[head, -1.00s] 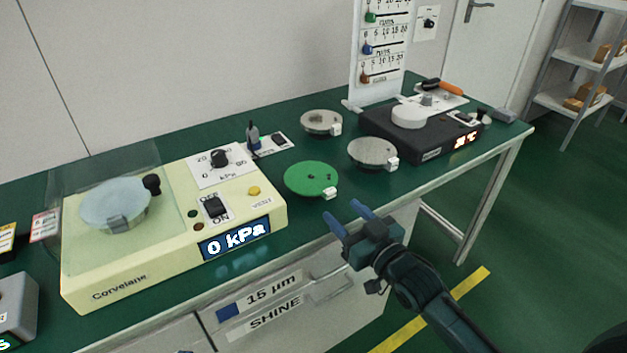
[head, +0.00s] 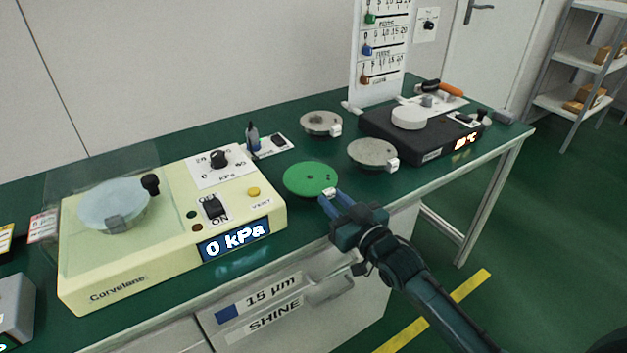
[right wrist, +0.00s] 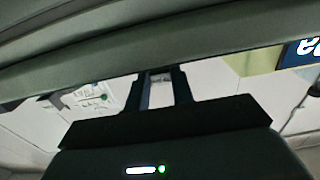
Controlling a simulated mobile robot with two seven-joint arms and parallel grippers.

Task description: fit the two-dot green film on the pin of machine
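The green film (head: 305,182) is a round green disc with small dark marks and a white tab (head: 329,191) at its front right edge. It lies on the bench in the head view; I cannot count its dots surely. My right gripper (head: 329,197) is at the tab, its fingers close together on either side of it, apparently shut on it. In the right wrist view, the fingers (right wrist: 160,78) have a pale piece between their tips. My left gripper is not in view. I cannot make out a pin on either machine.
A cream machine (head: 150,275) reading 0 kPa carries a pale blue disc (head: 115,205) by a clear cover. A black machine (head: 430,150) has a white round top. Two grey discs (head: 372,153) (head: 320,122) lie between. The green bench (head: 300,222) is bare before the film.

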